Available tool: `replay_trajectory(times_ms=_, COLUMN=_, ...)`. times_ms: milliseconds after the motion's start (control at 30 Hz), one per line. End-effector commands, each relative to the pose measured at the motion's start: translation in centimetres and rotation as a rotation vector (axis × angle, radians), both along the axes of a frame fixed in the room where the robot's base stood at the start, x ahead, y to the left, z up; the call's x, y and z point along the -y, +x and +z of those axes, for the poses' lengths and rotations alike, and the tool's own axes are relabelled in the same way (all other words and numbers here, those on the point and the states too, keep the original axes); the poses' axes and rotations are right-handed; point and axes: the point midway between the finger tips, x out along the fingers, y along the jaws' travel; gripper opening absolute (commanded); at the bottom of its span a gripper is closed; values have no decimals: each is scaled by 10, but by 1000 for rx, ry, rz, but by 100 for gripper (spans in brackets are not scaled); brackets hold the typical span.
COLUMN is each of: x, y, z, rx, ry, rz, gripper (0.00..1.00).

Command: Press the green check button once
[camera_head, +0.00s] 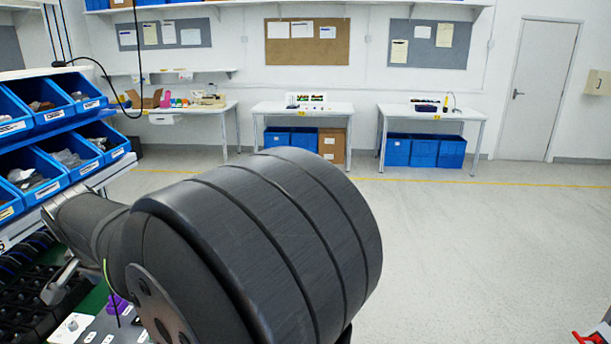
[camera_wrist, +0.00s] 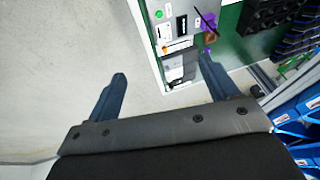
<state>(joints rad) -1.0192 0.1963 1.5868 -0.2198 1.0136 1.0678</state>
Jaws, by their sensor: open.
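A grey and white control panel (camera_wrist: 172,45) shows in the wrist view, above the gap between my fingers. A small round green spot (camera_wrist: 159,14) sits near its top; it looks like the green button, but a check mark is too small to make out. My gripper (camera_wrist: 162,69) has its two blue-grey fingers wide apart, with nothing held between them. The fingers appear apart from the green spot, which lies beyond their tips. In the head view, only part of the panel (camera_head: 100,328) shows at the bottom left; my dark arm covers the rest, and my fingers are hidden.
Purple parts (camera_wrist: 206,52) and a dark cable lie beside the panel on a green surface (camera_wrist: 232,48). Black racks (camera_wrist: 270,14) and blue bins (camera_wrist: 310,105) stand to the right.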

Motion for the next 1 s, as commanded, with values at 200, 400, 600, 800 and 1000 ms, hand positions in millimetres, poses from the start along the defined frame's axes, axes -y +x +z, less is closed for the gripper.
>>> replay_trajectory(times_ms=200, x=0, y=0, z=0, rx=0, ry=0, rz=0, gripper=35)
replay_trajectory(times_ms=400, x=0, y=0, z=0, rx=0, ry=0, rz=0, gripper=0)
replay_trajectory(times_ms=600, x=0, y=0, z=0, rx=0, ry=0, rz=0, gripper=0)
replay_trajectory(times_ms=800, x=0, y=0, z=0, rx=0, ry=0, rz=0, gripper=0)
replay_trajectory(times_ms=1000, x=0, y=0, z=0, rx=0, ry=0, rz=0, gripper=0)
